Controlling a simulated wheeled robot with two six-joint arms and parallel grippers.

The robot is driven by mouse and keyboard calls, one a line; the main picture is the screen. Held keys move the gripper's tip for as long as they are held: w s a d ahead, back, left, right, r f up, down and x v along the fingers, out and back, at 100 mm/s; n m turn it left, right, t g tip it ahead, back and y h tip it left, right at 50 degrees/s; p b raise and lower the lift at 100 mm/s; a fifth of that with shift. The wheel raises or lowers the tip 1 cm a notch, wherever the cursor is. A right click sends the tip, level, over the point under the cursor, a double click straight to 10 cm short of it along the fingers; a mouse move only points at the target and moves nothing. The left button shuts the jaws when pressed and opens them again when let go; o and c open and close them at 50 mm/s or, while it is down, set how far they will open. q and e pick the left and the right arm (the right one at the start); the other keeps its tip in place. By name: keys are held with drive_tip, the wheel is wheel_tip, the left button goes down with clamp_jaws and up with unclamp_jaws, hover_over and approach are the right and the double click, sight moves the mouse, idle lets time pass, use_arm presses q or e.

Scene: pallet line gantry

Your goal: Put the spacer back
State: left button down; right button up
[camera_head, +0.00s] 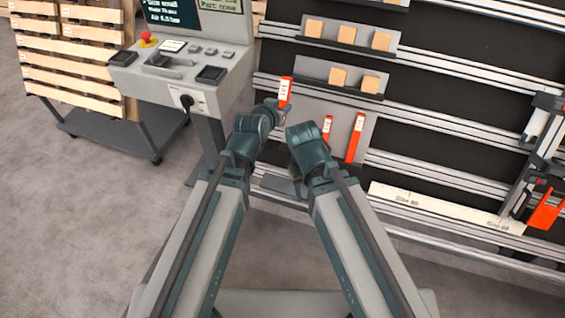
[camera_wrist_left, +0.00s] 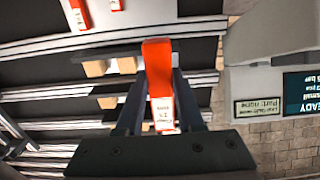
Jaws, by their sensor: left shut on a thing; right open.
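An orange-red spacer (camera_head: 285,92) with a white label is held upright in my left gripper (camera_head: 277,107), in front of the rack. In the left wrist view the spacer (camera_wrist_left: 160,80) sits between the two dark fingers. Two more orange-red pieces with white labels, a short one (camera_head: 327,126) and a longer one (camera_head: 355,138), stand against a grey panel (camera_head: 341,112) to the right. My right gripper (camera_head: 284,186) is lower, partly hidden by its own arm; it is open and I see nothing in it.
Wooden blocks (camera_head: 338,77) sit on holders above the grey panel. A control console (camera_head: 185,70) with a red button stands left of my left gripper. A white strip (camera_head: 445,207) and a clamp-like device (camera_head: 545,160) are on the right. Wooden pallets (camera_head: 70,50) stand far left.

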use_arm(q)
wheel_tip(320, 180, down, 24)
drive_tip(key=w+b, duration=0.2)
drive_tip(key=b, duration=1.9)
drive_tip(key=shift+d+r, duration=0.2)
drive_tip(key=shift+d, duration=0.15)
drive_tip(key=shift+b+x, duration=1)
drive_tip(key=shift+x, duration=0.95)
